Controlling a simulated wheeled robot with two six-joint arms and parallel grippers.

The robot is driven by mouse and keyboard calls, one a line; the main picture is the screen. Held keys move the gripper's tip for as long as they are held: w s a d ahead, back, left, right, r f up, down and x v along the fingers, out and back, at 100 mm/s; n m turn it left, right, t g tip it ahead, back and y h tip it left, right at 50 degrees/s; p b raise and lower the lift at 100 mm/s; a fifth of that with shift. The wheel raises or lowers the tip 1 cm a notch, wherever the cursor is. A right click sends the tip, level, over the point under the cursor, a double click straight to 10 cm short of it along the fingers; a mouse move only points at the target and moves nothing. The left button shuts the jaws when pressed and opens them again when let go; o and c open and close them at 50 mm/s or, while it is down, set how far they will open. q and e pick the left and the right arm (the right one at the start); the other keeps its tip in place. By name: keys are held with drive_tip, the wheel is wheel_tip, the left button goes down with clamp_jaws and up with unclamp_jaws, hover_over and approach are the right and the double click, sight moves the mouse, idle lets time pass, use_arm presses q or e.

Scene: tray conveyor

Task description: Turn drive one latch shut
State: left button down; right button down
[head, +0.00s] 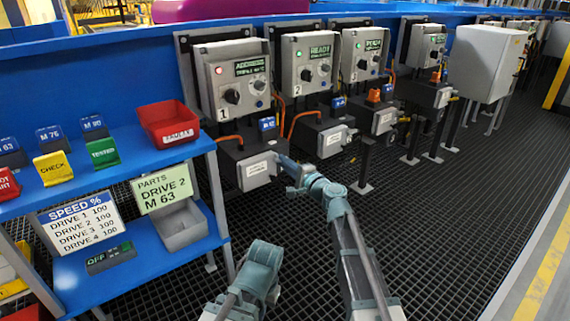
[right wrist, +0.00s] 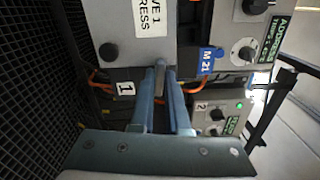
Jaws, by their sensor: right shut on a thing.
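Drive one is the black box under the grey control panel numbered 1 (head: 234,82). Its grey cover (head: 257,171) has a white label, and the cover (right wrist: 112,28) fills the top of the right wrist view. My right gripper (head: 283,163) is at the cover's right edge. In the right wrist view its two blue fingers (right wrist: 162,72) are shut on a small grey latch (right wrist: 160,68) beside the cover. The fingers hide part of the latch, and I cannot tell its exact angle. My left gripper (head: 264,262) is low in front, away from the drive; its jaws do not show clearly.
A blue tag M 21 (right wrist: 207,60) sits close to the right gripper's fingers. Orange cables (head: 230,139) run at the drive. A blue shelf (head: 150,262) with a red bin (head: 168,125) stands left. More drive stations line the right; the dark grated floor (head: 440,220) is open.

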drive_tip(key=shift+s+n, duration=0.1)
drive_tip(key=shift+n, duration=0.6)
drive_tip(key=shift+f, duration=0.1)
drive_tip(key=c, duration=0.9)
unclamp_jaws()
drive_tip(key=v, duration=1.3)
drive_tip(key=shift+s+d, duration=0.25)
drive_tip(key=shift+s, duration=0.05)
